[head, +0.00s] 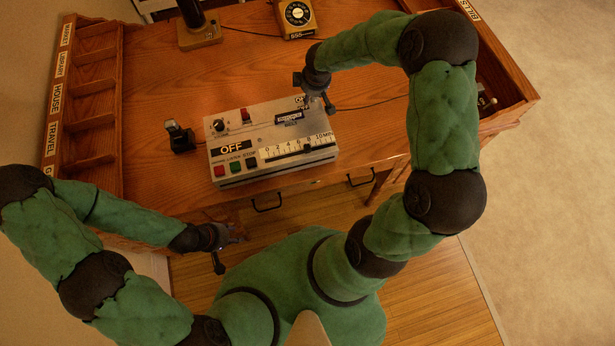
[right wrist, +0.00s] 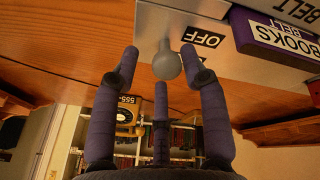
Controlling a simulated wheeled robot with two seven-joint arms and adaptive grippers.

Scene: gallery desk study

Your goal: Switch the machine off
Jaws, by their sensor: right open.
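The machine (head: 233,128) is a pale grey box on the desk, with an OFF sign, several coloured buttons and a minute scale on its front. The right wrist view shows a grey ball-ended lever (right wrist: 167,64) on its side, beside an OFF label (right wrist: 203,37). My right gripper (head: 318,101) is at the machine's back right corner, and in the right wrist view its spread fingers (right wrist: 161,76) are around the lever's ball; I cannot tell whether they touch it. My left gripper (head: 226,241) is in front of the desk, apart from the machine; its fingers are unclear.
A small black device (head: 180,138) stands left of the machine. A yellow telephone (head: 297,17) is at the back. Labelled wooden shelves (head: 92,92) line the left side.

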